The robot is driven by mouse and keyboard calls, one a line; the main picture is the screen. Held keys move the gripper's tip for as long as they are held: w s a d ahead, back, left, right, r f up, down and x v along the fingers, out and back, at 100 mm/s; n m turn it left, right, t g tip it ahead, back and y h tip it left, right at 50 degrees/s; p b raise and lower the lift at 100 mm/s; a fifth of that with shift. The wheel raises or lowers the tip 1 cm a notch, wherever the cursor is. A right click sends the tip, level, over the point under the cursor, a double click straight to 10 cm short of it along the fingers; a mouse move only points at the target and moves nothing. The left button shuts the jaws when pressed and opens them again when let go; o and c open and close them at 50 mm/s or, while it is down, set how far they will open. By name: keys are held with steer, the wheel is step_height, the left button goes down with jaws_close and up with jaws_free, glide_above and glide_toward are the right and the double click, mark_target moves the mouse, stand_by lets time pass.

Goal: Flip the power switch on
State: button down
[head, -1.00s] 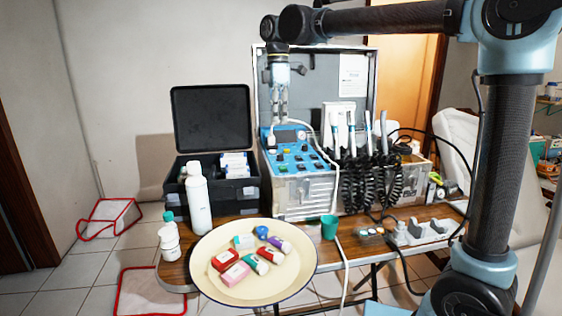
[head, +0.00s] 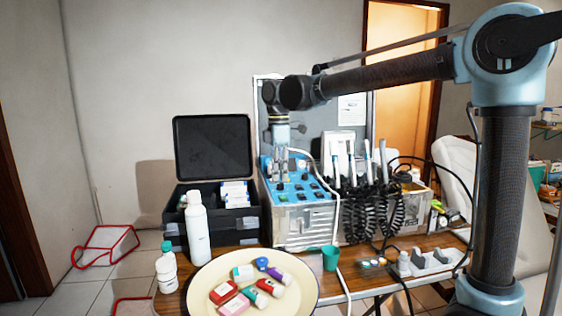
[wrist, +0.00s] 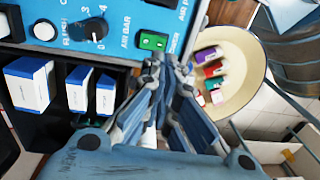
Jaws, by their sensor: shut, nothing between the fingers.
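A blue control panel (head: 311,188) is set in the open dental case at the middle of the head view. In the wrist view, the panel (wrist: 112,27) fills the top left. A green rocker switch (wrist: 153,41) sits near its edge, beside partly hidden lettering. My gripper (wrist: 168,62) is shut and empty, with its fingertips just below the green switch in that view. I cannot tell whether they touch it. In the head view, my gripper (head: 281,182) points down at the panel's left part and hides what lies behind it. The switch's position is unclear.
A black case (head: 228,222) stands left of the unit, with a white bottle (head: 197,230) in front. A cream plate (head: 205,300) with small containers is at the front. Corded handpieces (head: 365,165) stand right of the panel. A green cup (head: 330,258) is in front.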

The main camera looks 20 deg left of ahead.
mark_target(280, 201)
steer(key=shift+s+d+f, duration=0.1)
steer(key=shift+f, duration=1.25)
steer(key=shift+s+f, duration=0.1)
steer(key=shift+f, duration=1.2)
steer(key=shift+s+d+f, duration=0.1)
steer(key=shift+f, duration=0.2)
steer(key=shift+w+a+r, duration=0.25)
steer(key=shift+w+a, duration=0.2)
steer(key=shift+w, duration=0.25)
step_height(280, 201, up, 14)
steer(key=s+d, duration=0.1)
steer(key=s, duration=0.1)
steer(key=shift+d, duration=0.15)
steer(key=shift+f, duration=0.15)
